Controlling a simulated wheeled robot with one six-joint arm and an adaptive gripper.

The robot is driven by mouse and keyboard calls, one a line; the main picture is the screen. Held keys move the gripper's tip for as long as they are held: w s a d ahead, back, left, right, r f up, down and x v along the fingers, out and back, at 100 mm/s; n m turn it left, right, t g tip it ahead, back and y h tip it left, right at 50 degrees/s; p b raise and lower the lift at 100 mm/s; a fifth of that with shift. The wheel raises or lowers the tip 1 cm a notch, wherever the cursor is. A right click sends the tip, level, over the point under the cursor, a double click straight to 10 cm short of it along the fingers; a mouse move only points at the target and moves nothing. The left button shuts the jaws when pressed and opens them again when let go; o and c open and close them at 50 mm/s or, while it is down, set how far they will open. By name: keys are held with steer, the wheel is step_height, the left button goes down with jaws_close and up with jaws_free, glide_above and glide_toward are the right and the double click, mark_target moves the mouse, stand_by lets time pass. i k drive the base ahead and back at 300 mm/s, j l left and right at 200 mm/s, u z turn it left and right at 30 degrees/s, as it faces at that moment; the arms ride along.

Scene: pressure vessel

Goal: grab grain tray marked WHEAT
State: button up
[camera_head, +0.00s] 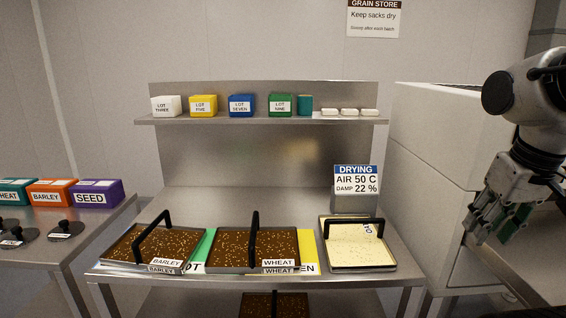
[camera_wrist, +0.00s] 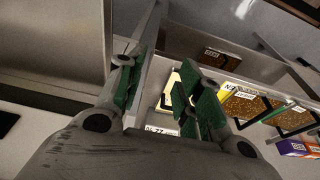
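The WHEAT grain tray (camera_head: 235,248) lies in the middle of the steel bench, full of brown grain, with a black handle arched over it and a WHEAT label at its front right. My gripper (camera_head: 492,215) is at the far right of the head view, apart from all the trays. In the wrist view my gripper (camera_wrist: 158,95) has its green-padded fingers spread with a gap between them and nothing held. Brown trays show at the right of that view, too small to read surely.
A BARLEY tray (camera_head: 130,250) stands left of the WHEAT tray, and a pale-grain tray (camera_head: 350,256) right of it. A drying display (camera_head: 356,183) stands behind the pale tray. A shelf (camera_head: 200,121) with lot boxes runs above. A white cabinet (camera_head: 430,180) is at right.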

mark_target(254, 239)
steer(key=k+j+u, duration=0.1)
steer(key=j+u, duration=0.15)
steer(key=j, duration=0.5)
steer(key=j+u, duration=0.3)
steer(key=j, duration=0.45)
